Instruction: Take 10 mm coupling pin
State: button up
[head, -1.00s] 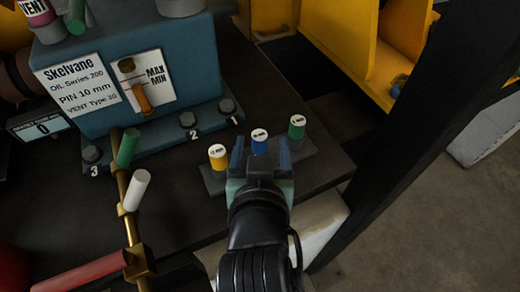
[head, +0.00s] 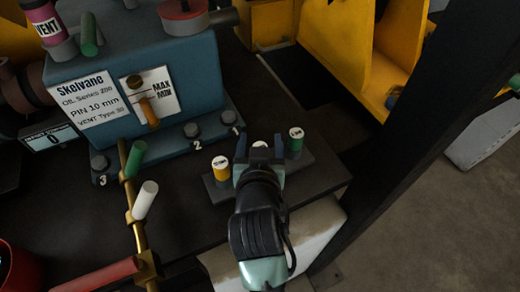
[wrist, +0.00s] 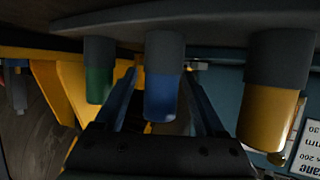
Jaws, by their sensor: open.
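The blue pin (wrist: 160,92) stands in a grey socket between a green pin (head: 296,138) and a yellow pin (head: 221,169). In the head view only its white top (head: 260,145) shows; my gripper hides the rest. The top labels are too small to read surely. My gripper (head: 260,150) is open, with one finger on each side of the blue pin. The wrist view is upside down and shows the blue pin between the fingers, with gaps beside it. The green and yellow pins are outside the fingers. The machine's plate (head: 92,98) reads "PIN 10 mm".
The blue machine (head: 200,75) with numbered bolts stands behind and left of the pin rack (head: 307,161). A brass pipe (head: 127,190) with green and white handles is at left. A dark post (head: 405,130) rises at right. The dark bench top is clear around the rack.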

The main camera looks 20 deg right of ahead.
jog(key=shift+c, duration=0.4)
grip_shut()
